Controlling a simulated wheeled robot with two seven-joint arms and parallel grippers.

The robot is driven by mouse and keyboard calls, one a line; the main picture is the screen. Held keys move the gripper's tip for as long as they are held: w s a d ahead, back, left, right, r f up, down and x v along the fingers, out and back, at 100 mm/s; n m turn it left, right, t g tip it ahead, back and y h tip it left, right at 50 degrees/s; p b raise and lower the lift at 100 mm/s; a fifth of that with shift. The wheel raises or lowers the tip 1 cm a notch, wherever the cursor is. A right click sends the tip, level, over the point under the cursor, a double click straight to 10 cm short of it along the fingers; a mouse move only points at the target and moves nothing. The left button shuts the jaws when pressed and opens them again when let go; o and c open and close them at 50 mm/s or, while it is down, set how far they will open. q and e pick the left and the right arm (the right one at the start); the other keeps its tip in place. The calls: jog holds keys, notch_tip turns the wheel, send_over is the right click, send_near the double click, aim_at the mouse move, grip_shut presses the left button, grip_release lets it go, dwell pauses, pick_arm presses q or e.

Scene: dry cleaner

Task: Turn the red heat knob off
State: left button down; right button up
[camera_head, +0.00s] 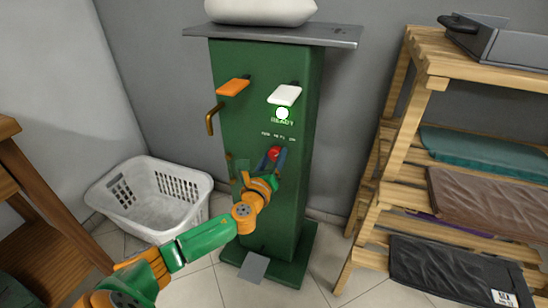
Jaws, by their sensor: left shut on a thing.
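The red heat knob (274,153) sits on the front of the green machine (305,190), below the small dial markings. My left gripper (274,159) is at the knob, with its fingers on either side of it, shut on it. The knob's lower part is hidden by the gripper, and its setting cannot be read. My left arm comes in from the lower left. My right gripper is not in view.
Above the knob are an orange lever (233,87), a white lever (285,95) and a lit READY lamp (282,113). A white basket (150,198) stands left and a wooden rack (398,150) right. A grey pedal (253,267) is at the base.

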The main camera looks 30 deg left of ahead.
pick_arm(q)
jog(key=shift+n, duration=0.3)
jog(key=n, duration=0.4)
jog(key=n+p, duration=0.1)
jog(key=n, duration=0.5)
jog(key=shift+n+h, duration=0.3)
jog(key=shift+n, duration=0.1)
jog(key=n+p, duration=0.1)
jog(key=n, duration=0.2)
jog(key=shift+f+n+g+p, duration=0.1)
jog(key=shift+n+g+p, duration=0.3)
jog(key=shift+n, duration=0.9)
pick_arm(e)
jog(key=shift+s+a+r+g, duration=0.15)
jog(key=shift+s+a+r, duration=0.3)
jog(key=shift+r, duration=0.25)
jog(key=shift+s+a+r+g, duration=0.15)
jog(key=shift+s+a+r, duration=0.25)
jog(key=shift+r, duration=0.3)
pick_arm(q)
jog(key=shift+h, duration=0.4)
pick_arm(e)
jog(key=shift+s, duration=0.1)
pick_arm(q)
jog(key=shift+c, duration=1.5)
grip_release()
jog(key=shift+t, duration=0.3)
